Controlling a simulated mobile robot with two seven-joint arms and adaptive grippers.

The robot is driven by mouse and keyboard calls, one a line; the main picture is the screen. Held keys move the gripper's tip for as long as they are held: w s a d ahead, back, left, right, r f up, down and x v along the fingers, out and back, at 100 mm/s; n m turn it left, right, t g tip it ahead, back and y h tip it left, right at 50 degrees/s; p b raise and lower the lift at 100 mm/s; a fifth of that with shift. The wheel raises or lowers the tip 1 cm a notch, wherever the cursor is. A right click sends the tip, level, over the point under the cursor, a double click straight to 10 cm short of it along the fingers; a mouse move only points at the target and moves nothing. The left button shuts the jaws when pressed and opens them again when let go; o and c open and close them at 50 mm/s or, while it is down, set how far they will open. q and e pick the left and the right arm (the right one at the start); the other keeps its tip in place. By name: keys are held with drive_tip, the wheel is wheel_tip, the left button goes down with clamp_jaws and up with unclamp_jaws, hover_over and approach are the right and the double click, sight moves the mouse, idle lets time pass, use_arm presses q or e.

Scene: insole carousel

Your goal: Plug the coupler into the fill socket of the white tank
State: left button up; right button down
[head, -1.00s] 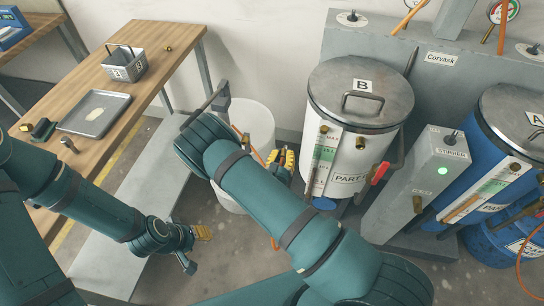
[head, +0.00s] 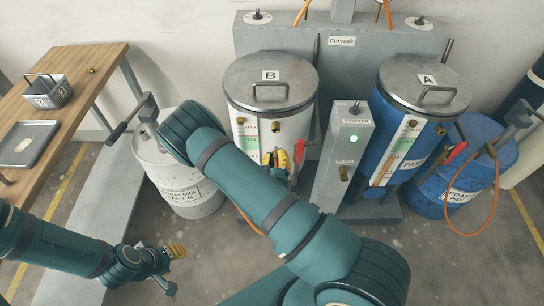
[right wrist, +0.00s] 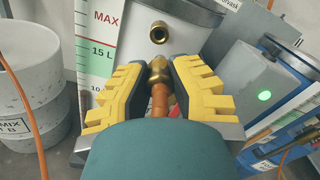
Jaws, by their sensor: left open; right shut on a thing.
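The white tank (head: 285,135), marked B, stands at the back centre under a grey metal lid. Its brass fill socket (right wrist: 158,32) faces me in the right wrist view, above the fingertips, with a dark open mouth. My right gripper (head: 279,162) is in front of the tank, its yellow fingers shut on the brass coupler (right wrist: 157,71). The orange hose runs from the coupler back between the fingers. The coupler's tip is below the socket in that view, apart from it. My left gripper (head: 175,266) is open and empty, low over the floor at the left.
A level scale (right wrist: 103,45) is on the tank's front, left of the socket. The grey stirrer post (head: 343,155) with a green light stands right of the tank. A white drum (head: 185,190) stands left, blue tank A (head: 395,130) right.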

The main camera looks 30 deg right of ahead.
drive_tip(key=shift+w, duration=0.1)
drive_tip(key=shift+w, duration=0.1)
drive_tip(key=shift+p+x, duration=0.45)
drive_tip(key=shift+x, duration=2.35)
drive_tip(key=shift+p, duration=0.7)
drive_tip(key=shift+x, duration=1.4)
drive_tip(key=c, duration=0.9)
unclamp_jaws()
drive_tip(key=shift+c, duration=0.2)
